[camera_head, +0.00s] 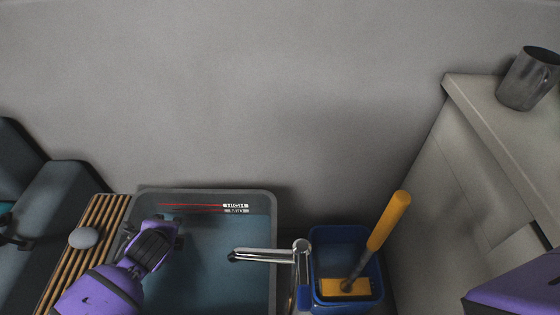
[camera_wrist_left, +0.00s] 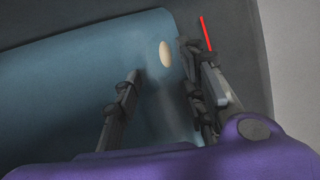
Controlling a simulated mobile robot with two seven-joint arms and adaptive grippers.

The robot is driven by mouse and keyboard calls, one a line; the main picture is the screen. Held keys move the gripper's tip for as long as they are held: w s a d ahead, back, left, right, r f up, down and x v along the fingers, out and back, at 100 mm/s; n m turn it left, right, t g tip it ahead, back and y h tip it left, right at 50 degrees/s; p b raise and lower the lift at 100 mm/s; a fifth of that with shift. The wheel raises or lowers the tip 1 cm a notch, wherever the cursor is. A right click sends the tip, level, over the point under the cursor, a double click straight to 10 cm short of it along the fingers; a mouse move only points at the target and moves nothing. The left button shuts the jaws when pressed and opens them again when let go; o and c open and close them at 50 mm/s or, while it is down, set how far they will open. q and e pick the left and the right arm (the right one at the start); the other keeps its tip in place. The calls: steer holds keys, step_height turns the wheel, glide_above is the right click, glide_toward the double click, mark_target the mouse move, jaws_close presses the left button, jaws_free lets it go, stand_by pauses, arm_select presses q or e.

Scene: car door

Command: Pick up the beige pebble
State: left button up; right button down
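The beige pebble (camera_wrist_left: 165,53) is a small pale oval on the blue-grey surface in the left wrist view. It lies just beyond the fingertips, nearer the right finger, with no clear contact. I cannot make it out in the head view. My left gripper (camera_wrist_left: 161,62) is open, with its two fingers apart and nothing between them. In the head view my left gripper (camera_head: 172,235) is over the left part of a grey basin (camera_head: 272,215). My right gripper is not in view.
A grey stone (camera_head: 83,238) sits on a wooden slatted rack (camera_head: 62,270) left of the basin. A chrome faucet (camera_head: 265,255) reaches over its right side. A blue bucket (camera_head: 372,252) holds an orange-handled tool (camera_head: 385,230). A dark mug (camera_head: 527,78) stands on a counter at right.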

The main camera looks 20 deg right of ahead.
arm_select(q)
steer(key=shift+f, duration=0.3)
steer(key=b+x, duration=0.3)
steer(key=x, duration=0.3)
steer(key=shift+w+a+f, duration=0.1)
steer(key=shift+w+f, duration=0.1)
steer(key=shift+w, duration=0.1)
steer(key=shift+w+f, duration=0.25)
steer(key=shift+r, duration=0.1)
steer(key=c, duration=0.9)
jaws_close()
steer(key=shift+r, duration=0.1)
